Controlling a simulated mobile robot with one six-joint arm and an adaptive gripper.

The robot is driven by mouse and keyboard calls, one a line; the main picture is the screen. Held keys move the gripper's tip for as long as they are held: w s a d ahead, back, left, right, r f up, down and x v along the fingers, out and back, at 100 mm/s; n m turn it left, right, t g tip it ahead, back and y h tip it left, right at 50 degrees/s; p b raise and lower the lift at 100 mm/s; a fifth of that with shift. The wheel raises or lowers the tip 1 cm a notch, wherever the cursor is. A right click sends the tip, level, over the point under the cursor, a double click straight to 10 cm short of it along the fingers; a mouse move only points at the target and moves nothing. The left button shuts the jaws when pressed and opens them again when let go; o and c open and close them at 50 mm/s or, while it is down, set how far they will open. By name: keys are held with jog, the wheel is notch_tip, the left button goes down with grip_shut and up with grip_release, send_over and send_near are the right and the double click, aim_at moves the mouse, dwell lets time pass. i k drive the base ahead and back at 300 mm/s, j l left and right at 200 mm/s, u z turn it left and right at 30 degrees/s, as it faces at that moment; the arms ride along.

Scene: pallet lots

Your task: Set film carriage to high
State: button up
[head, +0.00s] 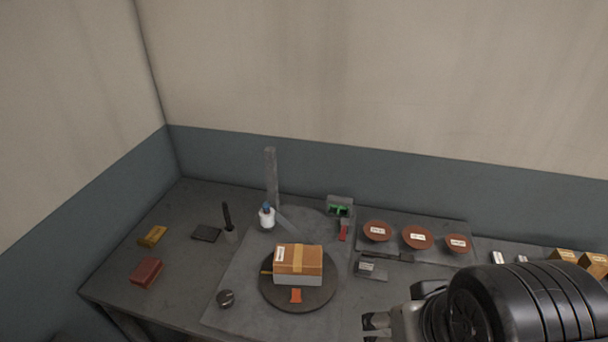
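A grey upright mast (271,172) stands behind a dark round turntable (328,293) on the bench. A white roll with a blue top (267,217), which looks like the film carriage, sits at the lower part of the mast, well below its top. A grey slanted bar (287,221) runs down beside it. A brown carton on a grey base (298,261) rests on the turntable, with an orange tag (296,296) in front. My gripper (372,326) is at the bottom right, apart from the mast and carton. Its fingers are small and partly cut off, so their opening is unclear.
A green-lit box (339,208) and red lever (343,231) stand right of the mast. Three labelled reddish bowls (417,237) sit on a tray. Walls close the back and left.

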aim_at(267, 214)
jog(key=i+j, duration=0.15)
jog(key=j, duration=0.2)
jog(key=i+j, duration=0.2)
jog(key=j, duration=0.15)
jog(key=i+j+u, duration=0.1)
jog(key=j, duration=0.25)
jog(key=i, duration=0.05)
